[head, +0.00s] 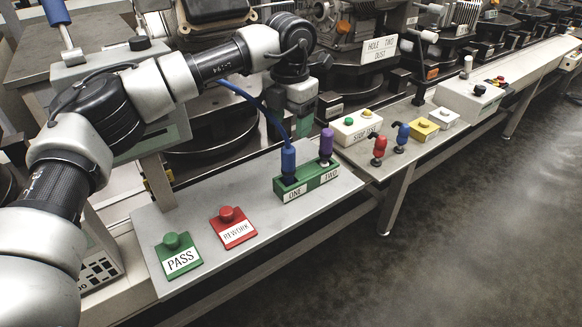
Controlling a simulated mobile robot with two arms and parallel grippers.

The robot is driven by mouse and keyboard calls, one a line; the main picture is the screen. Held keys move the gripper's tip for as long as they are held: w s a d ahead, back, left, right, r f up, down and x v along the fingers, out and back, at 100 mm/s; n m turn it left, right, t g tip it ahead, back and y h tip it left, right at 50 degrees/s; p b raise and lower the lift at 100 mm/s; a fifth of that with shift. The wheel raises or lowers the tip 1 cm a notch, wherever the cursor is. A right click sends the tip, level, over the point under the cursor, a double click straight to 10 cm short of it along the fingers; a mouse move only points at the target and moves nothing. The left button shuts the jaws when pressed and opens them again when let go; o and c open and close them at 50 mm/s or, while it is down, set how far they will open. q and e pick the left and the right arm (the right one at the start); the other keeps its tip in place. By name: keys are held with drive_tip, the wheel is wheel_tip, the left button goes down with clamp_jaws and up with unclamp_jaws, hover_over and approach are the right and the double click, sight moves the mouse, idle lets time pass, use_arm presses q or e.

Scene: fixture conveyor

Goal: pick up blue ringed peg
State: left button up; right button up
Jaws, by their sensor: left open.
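A blue peg (288,160) with a blue cord on its top stands upright in the ONE side of a green block (309,181). A second blue peg (402,136) with black parts stands farther right, beside a red one (379,148); I cannot make out for sure which blue piece carries a ring. My left gripper (303,126) hangs pointing down just behind the green block, above and between the corded blue peg and a purple peg (327,143). It is open and seems empty; its fingertips are small and dark. My right gripper is out of view.
The purple peg stands in the TWO side of the block. A green PASS button (171,241) and a red REWORK button (227,214) sit on the grey bench plate (270,226). A white box (356,127) and a yellow box (424,129) stand to the right.

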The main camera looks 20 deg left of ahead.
sight(289, 160)
use_arm(q)
drive_tip(key=f, duration=1)
drive_tip(key=shift+a+f, duration=0.2)
drive_tip(key=shift+f, duration=0.1)
drive_tip(key=shift+s, duration=0.1)
drive_tip(key=shift+c, duration=0.4)
drive_tip(key=shift+r, duration=0.1)
clamp_jaws()
